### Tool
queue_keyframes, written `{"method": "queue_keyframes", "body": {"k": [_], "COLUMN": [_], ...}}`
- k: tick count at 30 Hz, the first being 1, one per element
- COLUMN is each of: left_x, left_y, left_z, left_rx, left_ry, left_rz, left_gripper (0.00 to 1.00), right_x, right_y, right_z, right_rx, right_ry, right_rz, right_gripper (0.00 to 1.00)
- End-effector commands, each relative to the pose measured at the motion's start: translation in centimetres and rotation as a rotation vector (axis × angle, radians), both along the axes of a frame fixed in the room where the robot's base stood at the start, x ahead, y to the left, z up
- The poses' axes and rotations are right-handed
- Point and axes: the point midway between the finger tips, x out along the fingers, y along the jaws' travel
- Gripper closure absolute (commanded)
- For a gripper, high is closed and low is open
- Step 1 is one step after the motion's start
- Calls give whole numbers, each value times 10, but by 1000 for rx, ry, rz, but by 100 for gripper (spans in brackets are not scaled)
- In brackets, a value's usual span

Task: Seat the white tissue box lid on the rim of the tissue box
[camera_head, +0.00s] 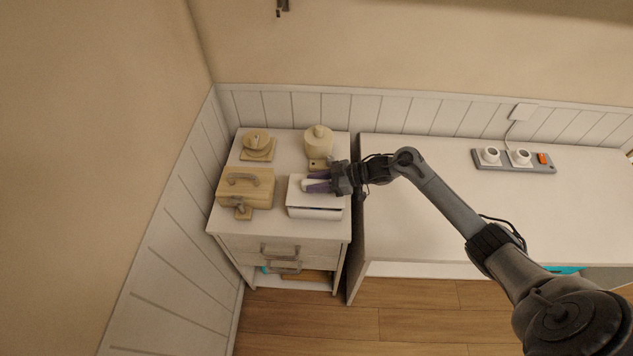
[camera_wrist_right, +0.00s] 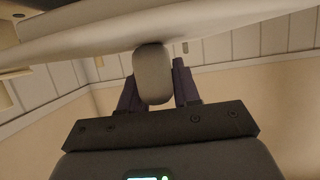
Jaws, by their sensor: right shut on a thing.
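In the right wrist view the handle (camera_wrist_right: 152,75) sits between the two fingers, with the lid's broad pale surface (camera_wrist_right: 190,22) across the frame. The box interior is hidden. My left gripper is not in view.
A wooden box (camera_head: 262,188) stands close left of the tissue box. A round lidded pot (camera_head: 319,140) and a small wooden item (camera_head: 257,145) stand behind. The white table (camera_head: 420,215) at right is mostly clear, with a power strip (camera_head: 514,162) at its back.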

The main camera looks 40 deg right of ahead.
Motion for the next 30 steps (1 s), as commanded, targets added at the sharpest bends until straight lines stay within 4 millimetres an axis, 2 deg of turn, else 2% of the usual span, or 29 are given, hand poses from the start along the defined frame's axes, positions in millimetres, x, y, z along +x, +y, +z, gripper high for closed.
{"method": "queue_keyframes", "body": {"k": [30], "left_x": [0], "left_y": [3], "left_z": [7], "left_rx": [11], "left_ry": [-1], "left_rz": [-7], "left_gripper": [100], "right_x": [0], "right_y": [0], "right_z": [1], "right_rx": [0], "right_ry": [-2], "right_rz": [-1], "right_gripper": [100]}}
